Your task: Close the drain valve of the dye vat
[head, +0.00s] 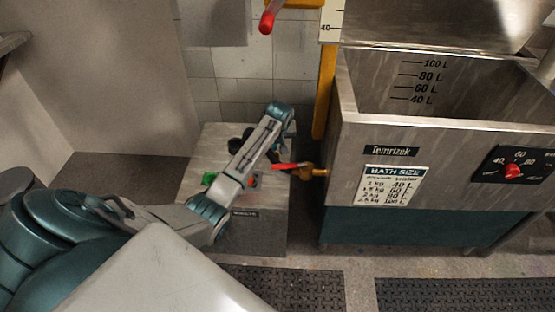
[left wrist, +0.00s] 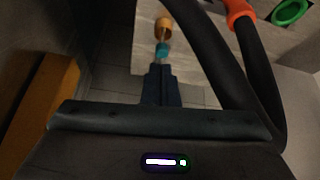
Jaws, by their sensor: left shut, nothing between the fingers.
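The dye vat (head: 345,165) is a grey metal tub with a dark teal lower front, at the right of the head view. Its brass drain valve (head: 311,173) sticks out of the left side. A red lever handle (head: 288,166) points left from the valve. A brass piece (left wrist: 163,27), probably the valve outlet, shows in the left wrist view ahead of my fingers. My left gripper (head: 273,157) is shut and empty, close to the lever's left end; I cannot tell if it touches. It also shows in the left wrist view (left wrist: 161,70). My right gripper is out of view.
A grey box (head: 255,235) stands below my left gripper, left of the vat. A yellow post (head: 325,90) rises beside the vat. Dark mats (head: 290,285) lie in front.

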